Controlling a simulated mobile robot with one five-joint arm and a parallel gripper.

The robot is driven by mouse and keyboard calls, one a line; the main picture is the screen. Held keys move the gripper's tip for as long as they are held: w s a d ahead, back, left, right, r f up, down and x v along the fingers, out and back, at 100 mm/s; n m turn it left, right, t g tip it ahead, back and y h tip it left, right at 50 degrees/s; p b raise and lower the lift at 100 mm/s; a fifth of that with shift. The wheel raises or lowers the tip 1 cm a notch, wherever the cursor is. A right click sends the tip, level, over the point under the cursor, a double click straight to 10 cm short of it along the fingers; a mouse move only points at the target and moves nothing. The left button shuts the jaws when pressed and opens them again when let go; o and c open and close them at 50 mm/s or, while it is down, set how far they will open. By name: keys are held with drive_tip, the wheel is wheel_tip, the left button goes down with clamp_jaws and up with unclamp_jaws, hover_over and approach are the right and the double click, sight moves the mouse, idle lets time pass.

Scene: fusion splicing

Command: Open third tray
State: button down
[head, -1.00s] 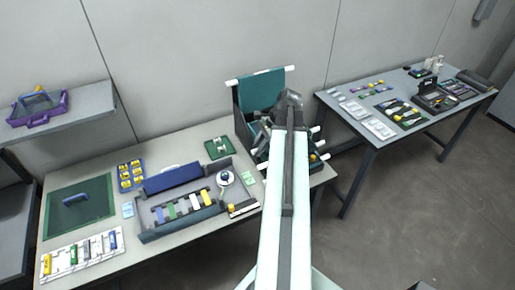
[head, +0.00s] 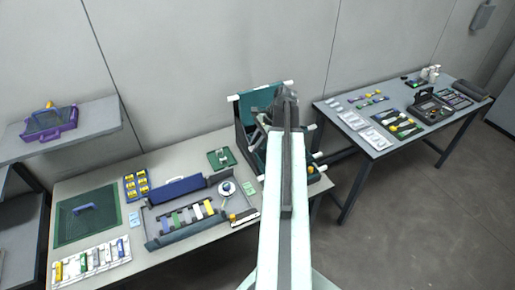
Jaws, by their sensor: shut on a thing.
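The tray rack (head: 243,138) stands at the right end of the left table, a dark frame with teal trays and white rods. Its top tray (head: 258,99) is tilted up, its teal face towards me, with a white rod (head: 240,97) along its upper edge. My gripper (head: 261,128) is at the front of the rack, shut on a tray part. My arm hides most of the lower trays and the contact, so I cannot tell which tray it holds.
A grey splice tray (head: 152,226) with coloured strips, a yellow-filled box (head: 137,185) and a green mat (head: 78,228) lie left of the rack. A second table (head: 377,150) with tools stands to the right. Floor shows between the tables.

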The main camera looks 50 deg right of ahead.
drive_tip(key=w+d+r+p, duration=0.2)
drive_tip(key=w+d, duration=0.1)
drive_tip(key=w, duration=0.4)
drive_tip(key=w+d+r+p, duration=0.3)
drive_tip(key=w, duration=0.5)
drive_tip(key=shift+r, duration=0.25)
drive_tip(key=shift+w+d+r, duration=0.1)
drive_tip(key=c, duration=1.3)
unclamp_jaws()
